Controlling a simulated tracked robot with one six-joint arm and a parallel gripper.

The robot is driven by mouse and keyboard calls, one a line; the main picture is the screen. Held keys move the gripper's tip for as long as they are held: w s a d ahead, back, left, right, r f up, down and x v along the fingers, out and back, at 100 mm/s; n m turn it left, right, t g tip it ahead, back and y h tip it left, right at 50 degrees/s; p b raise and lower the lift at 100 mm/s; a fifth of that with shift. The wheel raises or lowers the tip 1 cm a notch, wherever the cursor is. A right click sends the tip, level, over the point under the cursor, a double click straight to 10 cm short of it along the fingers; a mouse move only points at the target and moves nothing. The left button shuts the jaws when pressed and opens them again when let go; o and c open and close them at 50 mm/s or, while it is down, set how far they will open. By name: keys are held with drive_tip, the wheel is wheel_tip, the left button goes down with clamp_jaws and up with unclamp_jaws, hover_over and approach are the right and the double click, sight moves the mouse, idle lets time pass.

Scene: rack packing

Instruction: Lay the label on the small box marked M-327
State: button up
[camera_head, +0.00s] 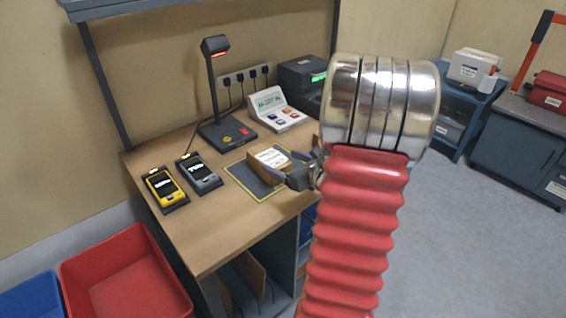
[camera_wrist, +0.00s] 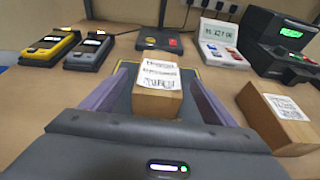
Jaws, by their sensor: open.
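A small brown box (camera_head: 263,174) stands on a dark mat (camera_head: 243,183) with a yellow border on the bench. White printed paper lies on its top; the print is too small to read. In the wrist view this small box (camera_wrist: 158,106) sits between the spread fingers of my open gripper (camera_wrist: 157,80), with gaps at both sides. My gripper (camera_head: 288,170) also shows in the head view, low at the box. I cannot tell a loose label apart from the box's own marking. A second brown box (camera_wrist: 286,135) with a barcode label stands to the right.
A scanner stand (camera_head: 227,132), a white device with a display (camera_head: 275,110) and a dark printer (camera_head: 300,77) with a green screen stand behind. Yellow (camera_head: 165,188) and grey (camera_head: 199,174) handhelds lie left. A red bin (camera_head: 125,278) stands below the bench's left edge.

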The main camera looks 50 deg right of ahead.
drive_tip(key=v, duration=1.3)
idle(0.7)
drive_tip(key=w+a+r+n+g+y, duration=0.1)
drive_tip(key=w+a+n+g+y, duration=0.25)
drive_tip(key=a+n, duration=0.6)
drive_tip(key=w+a+r+n+g+y, duration=0.15)
drive_tip(key=a+n+y, duration=0.3)
drive_tip(key=a, duration=0.95)
drive_tip(key=s+a+r+n+g+h, duration=0.2)
drive_tip(key=a+n, duration=0.5)
drive_tip(key=n, duration=0.5)
drive_tip(key=s+a+r+n+g+h, duration=0.1)
drive_tip(key=s+a+r+n+h, duration=0.2)
drive_tip(key=n, duration=0.8)
drive_tip(key=s+a, duration=0.2)
drive_tip(key=a, duration=0.1)
drive_tip(key=shift+a+n+g+h, duration=0.35)
drive_tip(key=shift+n+g+h, duration=0.05)
drive_tip(key=shift+s, duration=0.2)
